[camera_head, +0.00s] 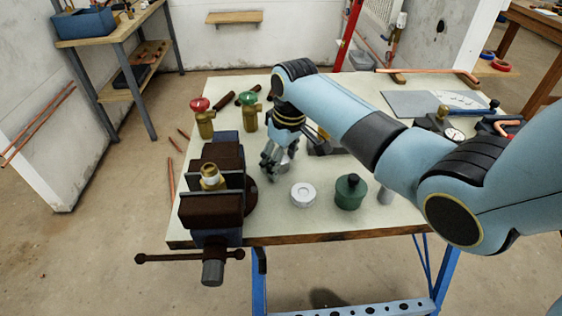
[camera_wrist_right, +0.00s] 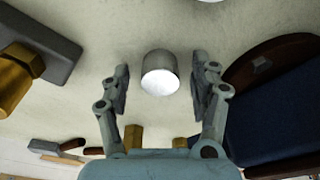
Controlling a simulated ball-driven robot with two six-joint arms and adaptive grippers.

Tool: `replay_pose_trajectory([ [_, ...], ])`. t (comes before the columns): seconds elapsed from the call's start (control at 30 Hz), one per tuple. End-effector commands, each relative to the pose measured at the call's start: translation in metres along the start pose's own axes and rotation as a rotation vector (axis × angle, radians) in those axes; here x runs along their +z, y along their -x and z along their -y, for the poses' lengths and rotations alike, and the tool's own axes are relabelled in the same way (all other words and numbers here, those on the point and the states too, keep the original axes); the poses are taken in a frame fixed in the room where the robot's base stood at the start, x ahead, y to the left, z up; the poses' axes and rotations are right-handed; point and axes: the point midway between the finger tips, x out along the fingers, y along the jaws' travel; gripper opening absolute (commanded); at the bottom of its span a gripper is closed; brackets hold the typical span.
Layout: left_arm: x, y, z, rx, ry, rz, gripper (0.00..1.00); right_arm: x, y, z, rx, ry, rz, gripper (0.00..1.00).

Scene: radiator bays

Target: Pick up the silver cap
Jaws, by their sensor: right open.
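The silver cap (camera_wrist_right: 160,73), a small shiny cylinder, stands on the pale tabletop in the right wrist view. It lies between and just beyond the fingertips of my right gripper (camera_wrist_right: 161,84), with a gap to each finger. My right gripper is open and points down at the table. In the head view my right gripper (camera_head: 277,168) is low over the bench, just right of the vise; I cannot make out the cap there, and the fingers seem to hide it. My left gripper is not in view.
The vise (camera_head: 212,205) with a brass fitting stands close left of the gripper. A white roll (camera_head: 303,195) and a green bottle (camera_head: 350,194) stand towards the front edge. Valves with red (camera_head: 200,104) and green (camera_head: 247,98) handles stand behind. A grey block (camera_head: 326,148) is to the right.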

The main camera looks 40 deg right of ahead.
Motion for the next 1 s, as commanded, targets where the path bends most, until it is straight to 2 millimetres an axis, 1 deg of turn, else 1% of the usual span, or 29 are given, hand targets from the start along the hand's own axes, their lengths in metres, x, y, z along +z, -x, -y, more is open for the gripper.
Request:
replay_pose_trajectory([
  [0.07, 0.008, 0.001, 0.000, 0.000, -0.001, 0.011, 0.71, 0.000, 0.000, 0.000, 0.000, 0.000, 0.000, 0.63],
  [0.1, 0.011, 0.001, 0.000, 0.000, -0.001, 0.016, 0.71, 0.000, 0.000, 0.000, 0.000, 0.000, 0.000, 0.60],
  [0.27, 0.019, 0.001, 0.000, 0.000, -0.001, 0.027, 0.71, 0.000, 0.001, 0.000, 0.000, 0.000, 0.000, 0.39],
  [0.53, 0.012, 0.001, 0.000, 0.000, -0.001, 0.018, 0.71, 0.000, 0.001, 0.000, 0.000, 0.000, 0.000, 0.04],
  [0.7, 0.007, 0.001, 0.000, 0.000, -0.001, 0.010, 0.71, 0.000, 0.001, 0.000, 0.000, 0.000, 0.000, 0.03],
  [0.83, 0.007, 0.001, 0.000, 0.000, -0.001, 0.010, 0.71, -0.001, 0.003, 0.000, 0.000, 0.000, -0.001, 0.03],
  [0.97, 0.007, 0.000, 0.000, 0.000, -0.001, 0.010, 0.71, -0.003, 0.013, -0.001, 0.001, 0.000, -0.003, 0.03],
  [1.0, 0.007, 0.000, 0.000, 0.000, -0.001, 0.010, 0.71, -0.004, 0.018, -0.001, 0.001, 0.001, -0.003, 0.03],
])
